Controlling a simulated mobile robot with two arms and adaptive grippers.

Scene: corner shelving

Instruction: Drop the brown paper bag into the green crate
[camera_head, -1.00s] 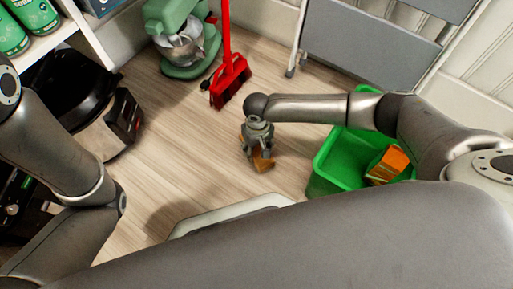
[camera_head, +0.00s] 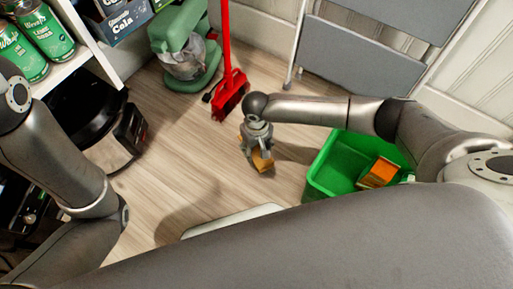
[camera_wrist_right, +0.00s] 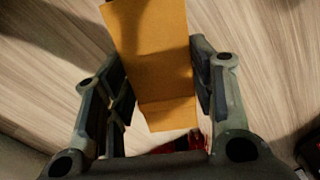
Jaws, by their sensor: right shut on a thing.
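The brown paper bag (camera_head: 262,161) is in my right gripper (camera_head: 258,150), which points down over the wooden floor. In the right wrist view the bag (camera_wrist_right: 155,60) stands between the two fingers of the right gripper (camera_wrist_right: 160,92), a flat tan face showing. The gripper is shut on it. The green crate (camera_head: 325,172) is to the right of the gripper, apart from it, partly hidden by my right arm. An orange-brown box-like thing (camera_head: 380,172) is inside the crate. My left gripper is out of view.
A red broom (camera_head: 230,95) and a green stand mixer (camera_head: 186,50) are at the back. A grey folding step (camera_head: 365,50) leans by the wall. Shelving with green cans (camera_head: 47,38) and a black appliance (camera_head: 90,130) is at left. Bare floor (camera_head: 180,165) lies left of the gripper.

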